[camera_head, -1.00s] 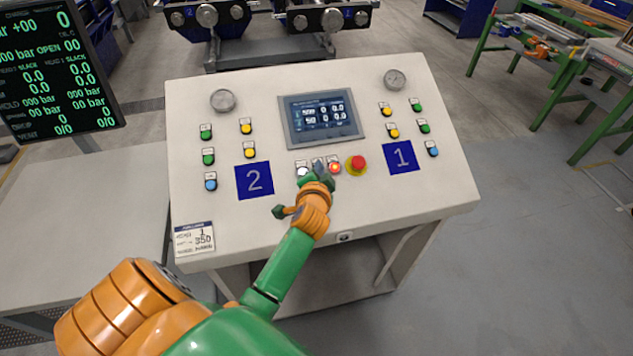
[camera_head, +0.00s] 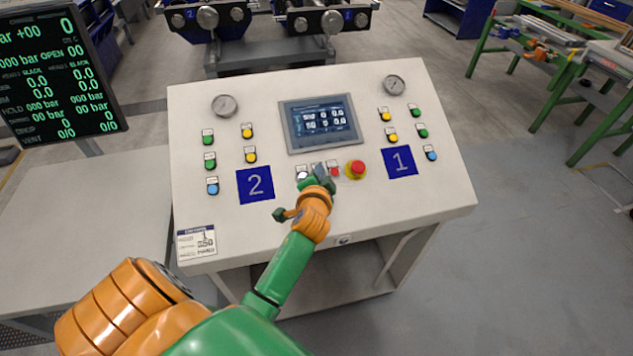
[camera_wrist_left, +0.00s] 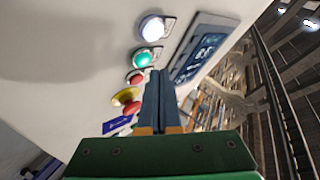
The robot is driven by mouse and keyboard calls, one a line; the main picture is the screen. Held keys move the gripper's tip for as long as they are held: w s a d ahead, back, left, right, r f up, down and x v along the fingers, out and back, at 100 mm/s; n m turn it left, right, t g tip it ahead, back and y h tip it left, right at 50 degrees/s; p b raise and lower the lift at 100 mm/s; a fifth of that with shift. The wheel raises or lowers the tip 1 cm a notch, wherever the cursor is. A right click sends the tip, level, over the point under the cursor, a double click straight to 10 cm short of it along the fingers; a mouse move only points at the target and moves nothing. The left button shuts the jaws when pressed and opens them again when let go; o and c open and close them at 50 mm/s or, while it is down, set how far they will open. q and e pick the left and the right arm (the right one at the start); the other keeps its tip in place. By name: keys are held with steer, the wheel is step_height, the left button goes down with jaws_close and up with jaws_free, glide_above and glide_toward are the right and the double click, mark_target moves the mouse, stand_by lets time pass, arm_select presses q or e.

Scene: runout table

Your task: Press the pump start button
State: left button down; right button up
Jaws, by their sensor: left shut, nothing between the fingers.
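The sloped console carries a short row of buttons under its screen. In the wrist view the row has a glowing white button (camera_wrist_left: 153,28), a lit green button (camera_wrist_left: 143,58), a red button (camera_wrist_left: 136,78) and a red mushroom button on a yellow collar (camera_wrist_left: 127,97). No label reads as pump start. My left gripper (camera_head: 320,174) is shut and empty, over the row between the white button (camera_head: 303,173) and the red one (camera_head: 334,171); it hides the green one in the head view. In the wrist view its fingertips (camera_wrist_left: 160,74) are beside the green button; contact is unclear.
The mushroom button (camera_head: 356,169) sits just right of the row. A dark readout display (camera_head: 60,75) stands at left.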

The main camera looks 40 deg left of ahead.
arm_select(q)
step_height(320, 180, up, 5)
steer(key=s+d+p, duration=0.1)
steer(key=d+p, duration=0.1)
steer(key=p, duration=0.3)
steer(key=shift+s+r+p, duration=0.2)
steer(key=shift+s+p, duration=0.15)
stand_by(2.2)
